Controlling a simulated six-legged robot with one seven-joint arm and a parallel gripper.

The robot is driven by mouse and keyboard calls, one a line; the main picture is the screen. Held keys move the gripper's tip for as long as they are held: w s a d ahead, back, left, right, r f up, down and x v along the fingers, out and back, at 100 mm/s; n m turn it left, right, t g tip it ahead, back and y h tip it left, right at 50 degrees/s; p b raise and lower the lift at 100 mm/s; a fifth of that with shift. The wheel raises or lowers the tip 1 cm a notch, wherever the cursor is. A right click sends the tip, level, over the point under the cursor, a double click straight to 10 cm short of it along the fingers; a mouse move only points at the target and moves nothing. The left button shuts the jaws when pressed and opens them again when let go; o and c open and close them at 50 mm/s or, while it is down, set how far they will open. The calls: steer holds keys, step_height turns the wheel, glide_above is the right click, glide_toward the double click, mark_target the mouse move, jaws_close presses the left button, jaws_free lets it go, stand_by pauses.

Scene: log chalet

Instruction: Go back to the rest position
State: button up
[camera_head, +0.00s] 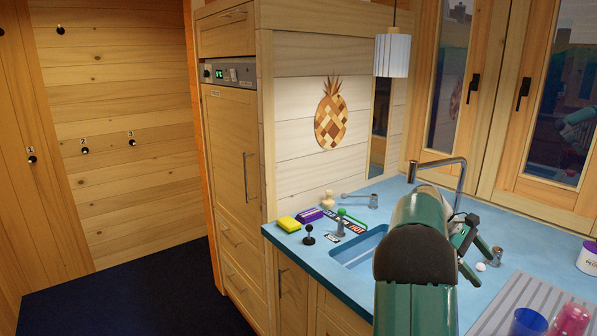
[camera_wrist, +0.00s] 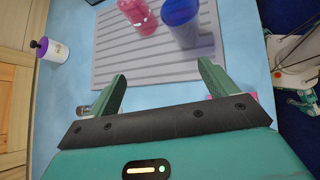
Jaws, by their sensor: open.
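My gripper (camera_head: 480,265) is over the blue countertop (camera_head: 385,195), to the right of the sink (camera_head: 358,250). In the wrist view my gripper (camera_wrist: 162,69) has its two green fingers wide apart with nothing between them. Beyond the fingers is a grey ribbed drainer (camera_wrist: 110,48) with a pink cup (camera_wrist: 137,14) and a blue cup (camera_wrist: 180,22) on it. The same pink cup (camera_head: 570,320) and blue cup (camera_head: 528,322) show at the bottom right of the head view. My arm hides part of the sink and counter.
A tall tap (camera_head: 440,164) rises behind my arm. A yellow sponge (camera_head: 289,224), a purple block (camera_head: 309,215) and small knobbed items stand left of the sink. A white jar (camera_head: 587,258) is at the right edge. A lamp (camera_head: 392,55) hangs above. The dark floor (camera_head: 150,290) is clear.

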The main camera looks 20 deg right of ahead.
steer(key=w+a+r+t+y, duration=0.1)
steer(key=a+r+t, duration=0.15)
steer(key=a, duration=0.75)
steer(key=w+a+r+m+t, duration=0.1)
steer(key=a+t, duration=0.2)
steer(key=a, duration=0.7)
steer(key=w+a+r+t+y, duration=0.1)
steer(key=w+a+r+t, duration=0.15)
steer(key=a, duration=0.75)
steer(key=s+a+f+t+y, duration=0.1)
steer(key=s+a+t, duration=0.1)
steer(key=a, duration=0.5)
steer(key=s+a+f+m+t+y, duration=0.1)
steer(key=s+a+t, duration=0.1)
steer(key=s+a, duration=0.3)
steer(key=s+a+f+m+t+y, duration=0.1)
steer(key=s+a, duration=0.3)
steer(key=a, duration=0.6)
steer(key=shift+a+f+t, duration=0.2)
steer(key=shift+f+t, duration=0.05)
steer(key=shift+t, duration=0.25)
